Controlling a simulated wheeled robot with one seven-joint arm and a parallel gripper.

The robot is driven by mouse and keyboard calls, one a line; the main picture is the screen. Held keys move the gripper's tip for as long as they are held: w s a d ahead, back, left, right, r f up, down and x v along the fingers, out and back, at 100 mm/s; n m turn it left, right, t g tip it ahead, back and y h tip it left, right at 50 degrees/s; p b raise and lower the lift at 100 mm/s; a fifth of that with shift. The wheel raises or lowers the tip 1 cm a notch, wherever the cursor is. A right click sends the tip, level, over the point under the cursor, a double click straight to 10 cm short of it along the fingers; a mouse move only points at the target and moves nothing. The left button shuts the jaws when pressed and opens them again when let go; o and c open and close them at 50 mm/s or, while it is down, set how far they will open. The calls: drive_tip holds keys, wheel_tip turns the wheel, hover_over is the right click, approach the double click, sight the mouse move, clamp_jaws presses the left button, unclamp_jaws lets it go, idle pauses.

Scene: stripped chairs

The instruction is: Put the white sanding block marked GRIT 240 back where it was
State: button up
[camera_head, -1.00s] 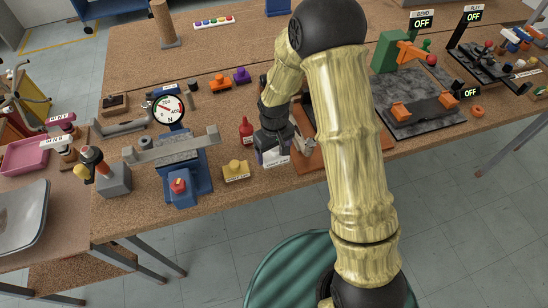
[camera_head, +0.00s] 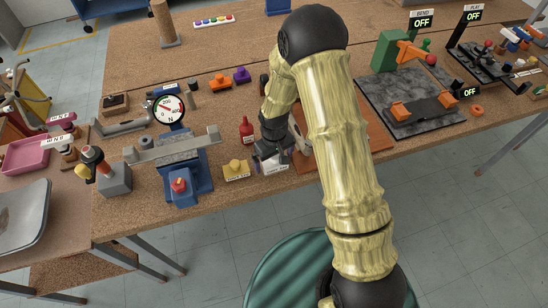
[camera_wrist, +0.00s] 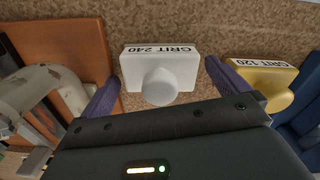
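The white sanding block (camera_wrist: 140,72) marked GRIT 240, with a round knob, is at the centre of the wrist view. In the head view the white block (camera_head: 276,168) shows near the table's front edge, partly hidden by my gripper. My gripper (camera_wrist: 163,76) is open, its two purple fingers on either side of the block, with a narrow gap at the right finger. In the head view my gripper (camera_head: 271,153) is low over the block. The block appears to be on the tabletop; contact underneath is hidden.
A yellow block (camera_wrist: 262,76) marked GRIT 120 is just right of the gripper in the wrist view. A brown-orange board (camera_wrist: 62,45) with a pale curved part is to the left. A red bottle (camera_head: 246,131) stands behind the yellow block in the head view.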

drive_tip(key=shift+r+b, duration=0.95)
drive_tip(key=shift+r, duration=5.2)
drive_tip(key=s+d+r+m+t, duration=0.1)
drive_tip(key=s+d+r+m, duration=0.2)
drive_tip(key=s+d, duration=0.3)
drive_tip(key=s+d+r+m+t, duration=0.1)
drive_tip(key=s+d+r+m, duration=0.2)
drive_tip(key=s+d, duration=0.4)
drive_tip(key=shift+d+r+t, duration=0.3)
drive_tip(key=shift+d+r, duration=0.1)
